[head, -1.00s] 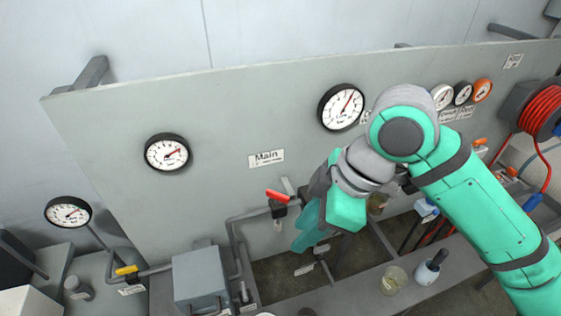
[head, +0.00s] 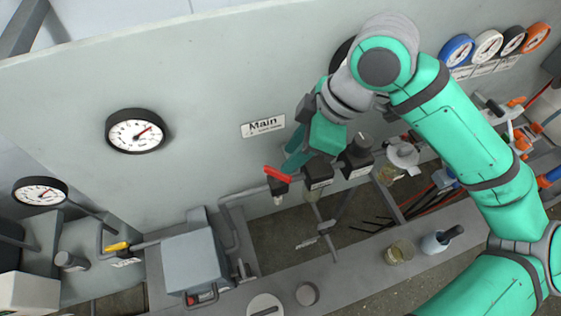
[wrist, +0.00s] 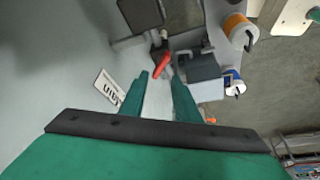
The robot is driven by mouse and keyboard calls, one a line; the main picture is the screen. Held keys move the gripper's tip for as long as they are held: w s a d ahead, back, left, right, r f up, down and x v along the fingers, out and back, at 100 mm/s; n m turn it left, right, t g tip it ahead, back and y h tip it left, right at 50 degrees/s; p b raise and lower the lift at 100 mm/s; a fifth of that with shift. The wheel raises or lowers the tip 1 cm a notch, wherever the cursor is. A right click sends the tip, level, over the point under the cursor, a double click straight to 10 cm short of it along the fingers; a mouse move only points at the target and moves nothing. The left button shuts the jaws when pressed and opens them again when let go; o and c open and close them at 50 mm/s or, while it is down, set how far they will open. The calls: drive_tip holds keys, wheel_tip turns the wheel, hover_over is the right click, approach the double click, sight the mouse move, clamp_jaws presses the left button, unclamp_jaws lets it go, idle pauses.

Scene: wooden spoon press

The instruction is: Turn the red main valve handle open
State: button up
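The red main valve handle (head: 277,174) sits on a dark valve body on the grey pipe, below the "Main" label (head: 263,125). It points up-left in the head view. My gripper (head: 293,162) is just up and right of it, partly hidden by its own housing. In the wrist view the red handle (wrist: 162,66) lies just ahead of the two teal fingertips, near the middle of the gap. My gripper (wrist: 159,80) is open there with nothing between its fingers. Contact with the handle cannot be made out.
A grey box (head: 192,262) and a yellow-handled valve (head: 117,247) are at left. Dark-topped regulators (head: 357,152) stand right of the main valve. A glass jar (head: 400,252) and a small dark-handled pot (head: 440,240) rest on the bench shelf. A gauge (head: 135,131) is on the panel.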

sight(278, 171)
drive_tip(key=shift+x, duration=3.15)
